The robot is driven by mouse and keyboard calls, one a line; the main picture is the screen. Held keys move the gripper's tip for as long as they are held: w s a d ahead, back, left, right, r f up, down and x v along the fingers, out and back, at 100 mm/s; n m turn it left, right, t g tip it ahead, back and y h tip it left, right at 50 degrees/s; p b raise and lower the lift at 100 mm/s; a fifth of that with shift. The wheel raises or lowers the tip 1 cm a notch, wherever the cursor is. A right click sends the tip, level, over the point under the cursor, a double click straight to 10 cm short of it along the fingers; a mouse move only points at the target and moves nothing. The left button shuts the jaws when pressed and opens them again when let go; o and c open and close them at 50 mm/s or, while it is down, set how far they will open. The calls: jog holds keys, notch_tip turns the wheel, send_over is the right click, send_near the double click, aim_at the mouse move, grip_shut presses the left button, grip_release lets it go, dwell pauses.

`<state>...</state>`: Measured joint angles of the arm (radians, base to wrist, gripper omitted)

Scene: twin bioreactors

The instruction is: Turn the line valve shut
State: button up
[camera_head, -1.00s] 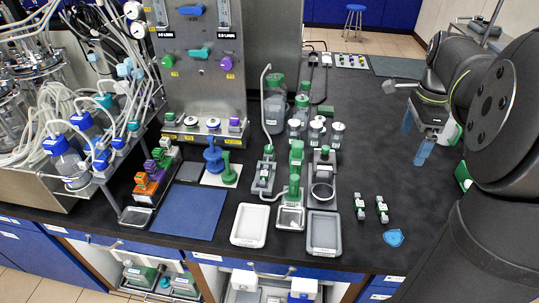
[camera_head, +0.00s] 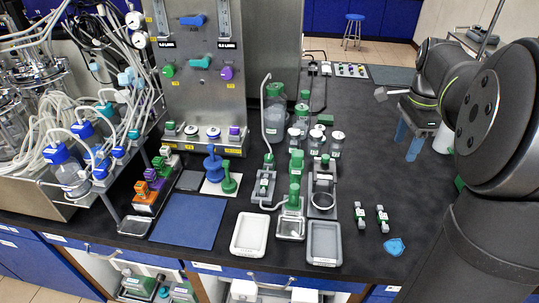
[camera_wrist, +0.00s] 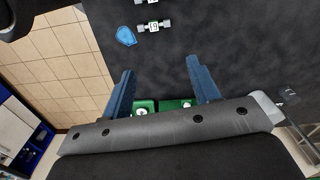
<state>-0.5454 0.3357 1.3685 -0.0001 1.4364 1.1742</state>
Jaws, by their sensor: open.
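No part is plainly marked as the line valve, and I cannot tell which one it is. Coloured valve handles sit on the upright steel panel: blue (camera_head: 193,20), green (camera_head: 200,62) and purple (camera_head: 226,73). A green-topped fitting (camera_head: 294,193) with a curved tube stands on the bench. Two small grey-and-green inline fittings (camera_head: 360,215) (camera_head: 382,218) lie at the right front; one also shows in the wrist view (camera_wrist: 153,26). My gripper (camera_head: 409,138) is open and empty, its blue fingers above the right of the bench, apart from the fittings. It also shows in the wrist view (camera_wrist: 160,72).
A blue tag-like piece (camera_head: 394,246) lies near the front edge. White (camera_head: 236,250) and grey (camera_head: 340,244) trays, a blue mat (camera_head: 168,231) and several bottles (camera_head: 335,146) stand left of my gripper. The bench between bottles and gripper is clear.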

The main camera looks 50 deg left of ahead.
jog(key=a+n, duration=0.4)
jog(key=a, duration=0.1)
jog(key=a+n, duration=0.3)
jog(key=a, duration=0.2)
jog(key=shift+a+f+n, duration=0.2)
jog(key=shift+a+n, duration=0.1)
jog(key=shift+n, duration=0.1)
jog(key=n, duration=2.2)
send_over(270, 157)
notch_tip(270, 157, down, 5)
notch_tip(270, 157, down, 17)
jog(key=shift+r, duration=0.2)
jog(key=c, duration=1)
